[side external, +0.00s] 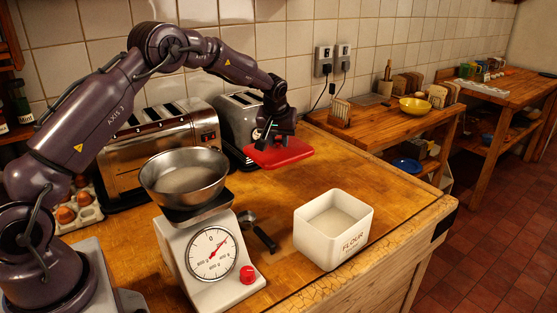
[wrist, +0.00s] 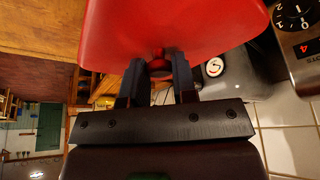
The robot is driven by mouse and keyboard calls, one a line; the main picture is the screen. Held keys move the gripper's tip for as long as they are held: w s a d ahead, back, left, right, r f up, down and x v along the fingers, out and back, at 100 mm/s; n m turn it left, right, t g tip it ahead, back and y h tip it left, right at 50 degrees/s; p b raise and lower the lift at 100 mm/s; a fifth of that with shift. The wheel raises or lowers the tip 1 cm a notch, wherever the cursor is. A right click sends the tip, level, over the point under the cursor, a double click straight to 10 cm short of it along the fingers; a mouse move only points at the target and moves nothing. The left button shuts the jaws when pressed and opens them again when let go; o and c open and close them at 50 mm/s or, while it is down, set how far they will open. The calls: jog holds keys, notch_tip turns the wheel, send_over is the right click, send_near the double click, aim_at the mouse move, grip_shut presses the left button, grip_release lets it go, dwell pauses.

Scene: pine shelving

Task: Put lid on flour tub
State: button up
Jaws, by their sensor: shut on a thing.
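The white square flour tub (side external: 335,243), lettered FLOUR, stands open on the wooden counter, with pale flour inside. The red lid (side external: 280,153) is in the air above the counter, up and to the left of the tub in the side view. My gripper (side external: 272,138) is shut on the lid's knob from above. In the wrist view the lid (wrist: 165,30) fills the top of the picture, and my two dark fingers (wrist: 156,72) are on either side of its red knob. The lid does not touch the tub.
A kitchen scale (side external: 208,255) with a steel bowl (side external: 184,180) stands left of the tub. A dark-handled scoop (side external: 262,235) lies between them. Two toasters (side external: 160,140) stand along the tiled wall. The counter's right edge is close to the tub.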

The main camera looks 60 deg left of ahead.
aim_at(279, 140)
notch_tip(279, 140, up, 7)
jog(key=shift+r, duration=0.1)
jog(key=shift+w+d+m, duration=0.15)
jog(key=shift+d+m, duration=0.2)
jog(key=shift+m, duration=0.05)
jog(key=d+m+g+h, duration=0.65)
jog(key=d+m, duration=1.55)
jog(key=m, duration=1.2)
notch_tip(279, 140, down, 11)
jog(key=shift+s+a+f, duration=0.15)
jog(key=shift+s+f, duration=0.05)
jog(key=shift+f, duration=0.8)
dwell(1.0)
jog(key=o, duration=1.5)
jog(key=shift+c, duration=0.2)
